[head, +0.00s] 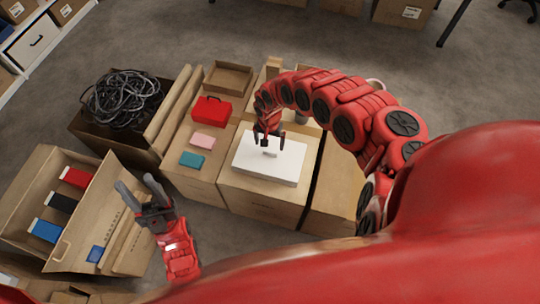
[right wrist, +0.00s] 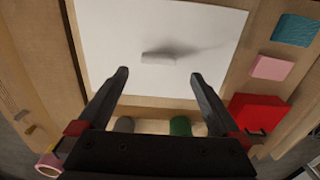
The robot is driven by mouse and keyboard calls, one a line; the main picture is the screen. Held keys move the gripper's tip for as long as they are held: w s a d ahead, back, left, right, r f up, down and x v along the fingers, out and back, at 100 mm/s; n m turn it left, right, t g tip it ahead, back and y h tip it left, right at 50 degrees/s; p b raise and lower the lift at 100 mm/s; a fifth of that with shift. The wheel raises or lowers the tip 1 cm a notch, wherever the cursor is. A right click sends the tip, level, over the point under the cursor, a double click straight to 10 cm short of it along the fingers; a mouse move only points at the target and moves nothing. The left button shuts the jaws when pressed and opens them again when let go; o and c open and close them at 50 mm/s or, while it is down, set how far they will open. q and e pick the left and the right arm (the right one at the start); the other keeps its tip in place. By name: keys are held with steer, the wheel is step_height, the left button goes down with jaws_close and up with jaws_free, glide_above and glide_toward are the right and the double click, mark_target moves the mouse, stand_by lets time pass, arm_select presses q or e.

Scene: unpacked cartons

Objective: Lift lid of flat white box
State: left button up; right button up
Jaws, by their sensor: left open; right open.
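The flat white box (head: 262,170) lies on a closed carton in the middle of the head view. In the right wrist view its white lid (right wrist: 120,28) fills the upper middle, with a small pale handle (right wrist: 158,58) on it and a soft shadow beside the handle. My right gripper (head: 269,142) points down over the box. Its open fingers (right wrist: 159,75) stand apart and empty, with the handle just past the gap between the tips in the wrist view. My left gripper (head: 137,184) is open and empty over the open carton at lower left, away from the white box.
A red case (head: 211,110), a pink box (head: 201,141) and a teal box (head: 192,160) lie on the carton left of the white box. A carton of black cables (head: 120,98) stands farther left. The open carton (head: 85,235) holds several small boxes.

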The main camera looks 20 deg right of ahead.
steer(key=f, duration=0.4)
steer(key=shift+s+a, duration=0.1)
steer(key=shift+s, duration=0.1)
steer(key=shift+f, duration=0.55)
steer(key=c, duration=1.5)
steer(key=shift+r, duration=0.1)
